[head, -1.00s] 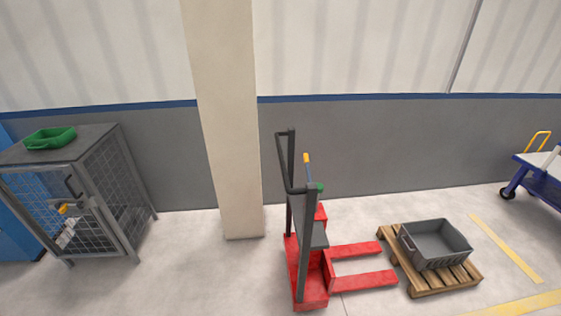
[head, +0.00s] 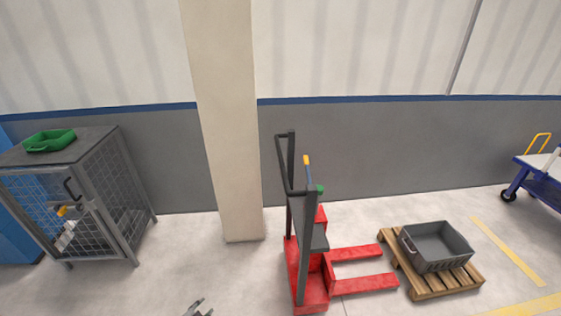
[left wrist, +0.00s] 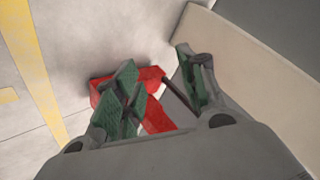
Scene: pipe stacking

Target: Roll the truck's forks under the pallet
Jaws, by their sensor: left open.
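The red stacker truck (head: 312,285) stands right of the pillar, with a dark upright handle frame (head: 291,165). Its two red forks (head: 362,283) point right toward the wooden pallet (head: 440,288). The fork tips are at the pallet's left edge; I cannot tell whether they touch it, and no fork shows beneath it. A grey crate (head: 436,247) sits on the pallet. My left gripper (head: 199,308) just enters at the bottom, left of the truck and apart from it. In the left wrist view its green-padded fingers (left wrist: 155,67) are open and empty, with red truck parts beyond. My right gripper is not in view.
A beige pillar (head: 228,140) stands behind and left of the truck. A mesh cage (head: 110,190) with a green tray (head: 50,140) on top is at the left. A blue cart (head: 540,180) is at the far right. Floor left of the truck is clear.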

